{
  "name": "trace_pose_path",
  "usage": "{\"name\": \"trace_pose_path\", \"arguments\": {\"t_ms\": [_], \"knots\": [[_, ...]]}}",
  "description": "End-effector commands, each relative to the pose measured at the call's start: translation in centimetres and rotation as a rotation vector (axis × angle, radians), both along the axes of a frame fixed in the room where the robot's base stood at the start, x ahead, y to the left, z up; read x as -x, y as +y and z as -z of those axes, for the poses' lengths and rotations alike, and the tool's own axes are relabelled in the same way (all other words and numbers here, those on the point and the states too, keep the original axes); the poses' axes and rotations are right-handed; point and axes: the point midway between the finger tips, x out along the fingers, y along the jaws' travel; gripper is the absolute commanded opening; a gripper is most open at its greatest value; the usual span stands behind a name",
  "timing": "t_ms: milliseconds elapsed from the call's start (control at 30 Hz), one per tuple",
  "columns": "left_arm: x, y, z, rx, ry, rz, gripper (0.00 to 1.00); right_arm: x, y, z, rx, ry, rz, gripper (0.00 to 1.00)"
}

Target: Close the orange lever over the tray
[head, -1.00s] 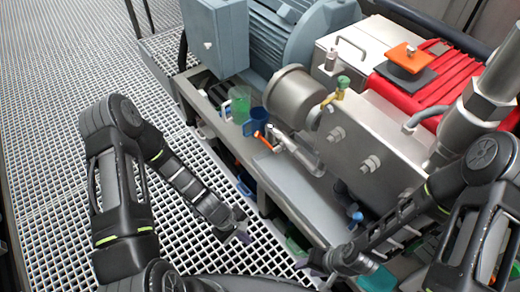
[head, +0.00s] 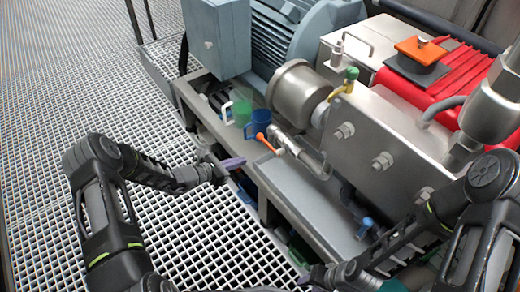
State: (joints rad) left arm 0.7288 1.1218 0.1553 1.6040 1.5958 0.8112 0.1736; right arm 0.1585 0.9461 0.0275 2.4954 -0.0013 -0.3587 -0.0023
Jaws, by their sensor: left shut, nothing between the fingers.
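The orange lever (head: 266,141) sticks out to the left from a metal valve pipe (head: 301,151) below the steel vessel. A grey metal tray surface (head: 305,190) lies under and in front of it. My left gripper (head: 237,162) is shut and empty, a little to the left of and below the lever's orange end, apart from it. My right gripper (head: 308,277) is at the bottom of the picture, low in front of the tray; its fingers are too small and dark to tell their state.
A blue-handled valve (head: 364,226) sits to the right. Open grating floor (head: 60,110) lies to the left.

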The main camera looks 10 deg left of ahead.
Motion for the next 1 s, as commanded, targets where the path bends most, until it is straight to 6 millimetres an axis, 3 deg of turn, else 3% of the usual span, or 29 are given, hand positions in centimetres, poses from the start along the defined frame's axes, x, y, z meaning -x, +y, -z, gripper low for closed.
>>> {"name": "trace_pose_path", "arguments": {"t_ms": [367,767,833,1000], "knots": [[-1.7,-1.6,1.0,-0.001,0.0,0.004,0.0,0.0,0.0,0.6,0.0,0.0,0.001,0.36],[-7.3,-6.4,3.7,-0.003,0.0,0.006,0.0,0.0,0.0,2.3,0.0,0.001,0.002,0.36],[-7.3,-6.1,1.8,-0.004,-0.001,0.004,0.0,0.0,0.0,1.7,0.0,0.001,0.002,0.36],[-7.2,-6.1,-0.1,-0.003,0.0,0.004,0.0,0.0,0.0,1.4,0.0,0.001,0.002,0.36]]}}
